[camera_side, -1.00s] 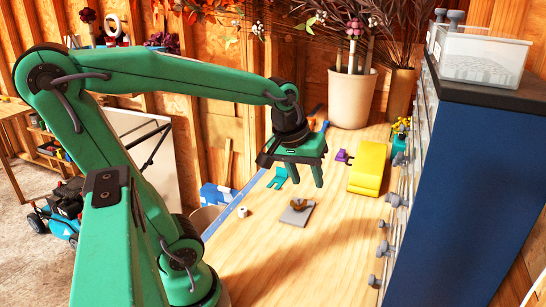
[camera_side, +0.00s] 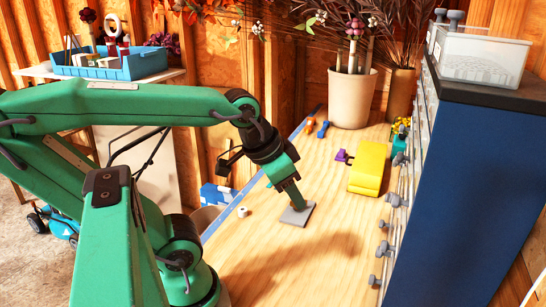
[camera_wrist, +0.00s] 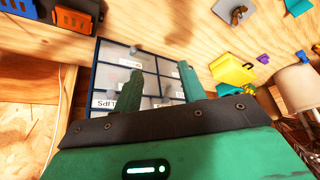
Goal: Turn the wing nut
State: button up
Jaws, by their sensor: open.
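The wing nut (camera_wrist: 238,14) is a small brown-bronze part on a grey square plate (camera_wrist: 225,9), near the top right in the wrist view. In the side view the plate (camera_side: 303,219) lies on the wooden bench, but my gripper hides the wing nut. My green gripper (camera_side: 298,207) is tilted and overlaps the plate there. In the wrist view my gripper (camera_wrist: 160,68) has its two fingers apart with nothing held between them. The fingers point toward the drawer cabinet, and the wing nut lies well to their right, not between them.
The blue cabinet (camera_side: 465,190) with drawers stands along the right side of the bench. A yellow block (camera_side: 368,168) and a small purple part (camera_side: 342,156) lie farther back, before a plant pot (camera_side: 351,98). A small white roll (camera_side: 242,211) is at the left edge. The front bench is clear.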

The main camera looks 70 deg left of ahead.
jog(key=w+a+f+m+g, duration=0.2)
jog(key=w+a+f+m, duration=0.2)
jog(key=w+a, duration=0.35)
jog(key=w+a+f+m+g, duration=0.2)
jog(key=w+a+f+m, duration=0.15)
jog(key=w+a, duration=0.4)
jog(key=a+f+m, duration=0.1)
jog(key=a+f, duration=0.1)
jog(key=a, duration=0.1)
jog(key=a+f+g, duration=0.1)
jog(key=a+f, duration=0.1)
jog(key=f, duration=0.1)
jog(key=a+f+m, duration=0.1)
jog(key=a+f, duration=0.1)
jog(key=a, duration=0.1)
jog(key=shift+s+a+f+m, duration=0.15)
jog(key=shift+s+a+m, duration=0.15)
jog(key=shift+m, duration=0.05)
jog(key=shift+f, duration=0.1)
jog(key=shift+f, duration=3.75)
jog(key=shift+c, duration=0.2)
grip_shut()
